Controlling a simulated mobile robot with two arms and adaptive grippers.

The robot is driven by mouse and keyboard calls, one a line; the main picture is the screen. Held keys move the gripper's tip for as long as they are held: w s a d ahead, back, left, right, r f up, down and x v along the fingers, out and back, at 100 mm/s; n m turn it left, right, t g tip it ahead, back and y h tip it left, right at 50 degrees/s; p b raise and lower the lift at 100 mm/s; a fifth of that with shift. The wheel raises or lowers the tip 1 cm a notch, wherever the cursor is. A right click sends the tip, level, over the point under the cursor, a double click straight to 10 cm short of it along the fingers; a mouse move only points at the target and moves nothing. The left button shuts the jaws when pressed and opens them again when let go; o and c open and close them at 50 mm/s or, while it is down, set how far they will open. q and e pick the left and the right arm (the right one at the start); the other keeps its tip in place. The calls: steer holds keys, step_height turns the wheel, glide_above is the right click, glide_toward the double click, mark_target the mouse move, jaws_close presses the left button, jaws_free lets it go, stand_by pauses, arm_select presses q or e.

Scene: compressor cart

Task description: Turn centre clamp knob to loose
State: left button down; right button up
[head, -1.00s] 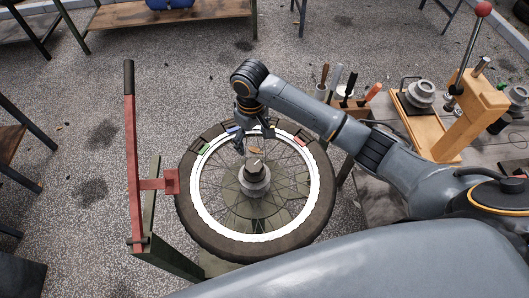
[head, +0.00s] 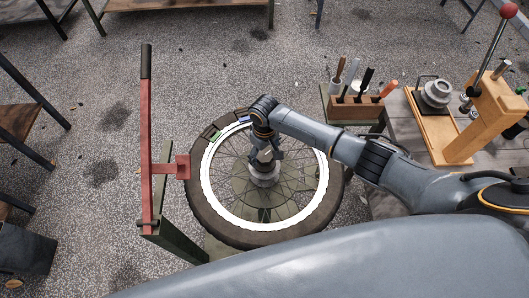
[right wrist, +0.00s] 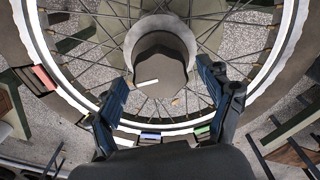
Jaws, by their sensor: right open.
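The centre clamp knob (right wrist: 158,75) is a dark faceted knob with a white pointer mark, at the hub of a spoked wheel. In the head view the clamp's grey round base (head: 264,174) shows, and my gripper covers most of the knob. The wheel's tyre (head: 215,222) lies flat on a green stand. My right gripper (head: 266,156) is over the hub from above. In the right wrist view its two fingers (right wrist: 168,90) are open, one on each side of the knob's near part, with gaps visible. My left gripper is not in view.
A red lever with a black grip (head: 146,140) stands left of the tyre. On the right, a wooden tool rack (head: 355,108) and a wooden press (head: 475,115) with a red-balled lever stand on a bench. Small coloured marks sit along the rim.

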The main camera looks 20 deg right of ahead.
steer(key=c, duration=1.2)
steer(key=shift+n, duration=0.3)
steer(key=n+p, duration=0.1)
steer(key=n, duration=0.2)
steer(key=shift+r, duration=0.1)
steer(key=n, duration=0.6)
steer(key=shift+p, duration=0.3)
steer(key=o, duration=1.2)
